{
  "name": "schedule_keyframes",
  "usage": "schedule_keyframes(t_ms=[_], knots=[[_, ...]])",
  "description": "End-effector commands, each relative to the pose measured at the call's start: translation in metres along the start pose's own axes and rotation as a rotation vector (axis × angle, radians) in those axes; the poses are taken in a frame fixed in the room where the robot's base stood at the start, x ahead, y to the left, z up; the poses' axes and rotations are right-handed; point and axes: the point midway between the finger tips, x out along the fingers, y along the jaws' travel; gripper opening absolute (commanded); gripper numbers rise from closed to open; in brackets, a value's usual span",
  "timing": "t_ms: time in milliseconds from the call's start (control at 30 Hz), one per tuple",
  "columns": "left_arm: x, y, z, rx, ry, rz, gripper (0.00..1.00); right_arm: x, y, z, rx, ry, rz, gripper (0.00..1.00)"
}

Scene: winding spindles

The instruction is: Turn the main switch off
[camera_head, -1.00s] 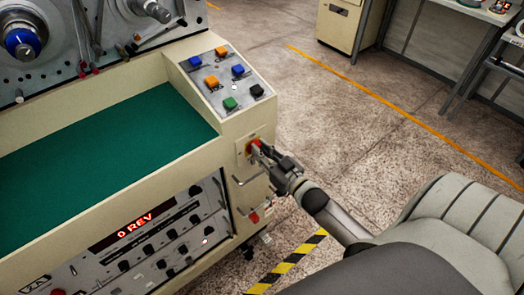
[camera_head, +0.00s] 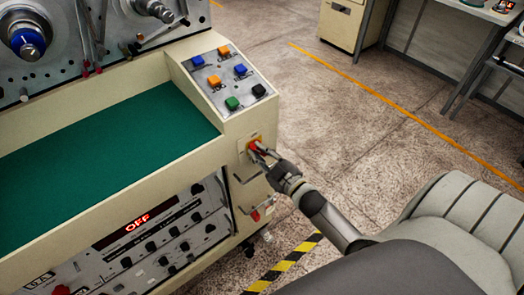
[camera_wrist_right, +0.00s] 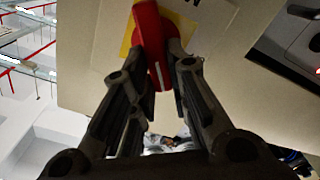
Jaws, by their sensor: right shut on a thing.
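The main switch is a red rotary handle on a yellow plate on the right end of the cream winding machine. In the head view the red switch (camera_head: 253,146) shows partly behind my right gripper (camera_head: 262,151). In the right wrist view the red handle (camera_wrist_right: 152,45) stands between the two fingers of the gripper (camera_wrist_right: 155,68), which are shut on it. The handle looks slightly tilted there. The red display (camera_head: 138,222) on the machine's front reads OFF. My left gripper is not in view.
A sloped panel with coloured push buttons (camera_head: 228,80) sits above the switch. A metal bar handle and a small red part (camera_head: 256,215) are below it. The green work surface (camera_head: 110,150) is clear. Open floor lies to the right.

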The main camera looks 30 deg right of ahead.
Motion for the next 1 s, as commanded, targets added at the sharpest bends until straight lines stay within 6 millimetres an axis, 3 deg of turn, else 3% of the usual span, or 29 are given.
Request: schedule_keyframes(t_ms=[600,1000], knots=[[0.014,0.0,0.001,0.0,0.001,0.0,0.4,0.0,-0.012,0.004,-0.583,0.001,0.001,0.0],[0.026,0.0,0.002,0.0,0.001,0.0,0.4,0.0,-0.016,0.008,-0.875,0.001,0.0,0.0]])
